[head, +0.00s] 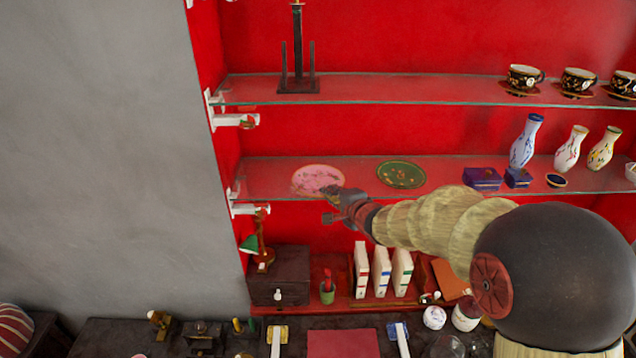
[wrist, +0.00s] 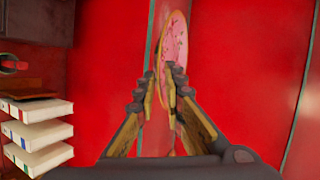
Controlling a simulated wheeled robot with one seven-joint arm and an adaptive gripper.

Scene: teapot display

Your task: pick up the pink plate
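The pink plate (head: 316,179) is round and lies on the middle glass shelf, near its left end, in the head view. My gripper (head: 338,193) is at the plate's front right edge and covers a little of it. In the wrist view the pink plate (wrist: 175,45) appears as a narrow ellipse, its near part between and behind my gripper's fingertips (wrist: 161,80). The fingers are close together with a small gap between them. Firm contact with the rim is not visible.
A green plate (head: 401,174) lies right of the pink one on the same glass shelf (head: 270,182). Purple boxes (head: 482,179) and several vases (head: 526,142) stand farther right. White box files (head: 381,272) stand below. A dark stand (head: 298,60) is on the shelf above.

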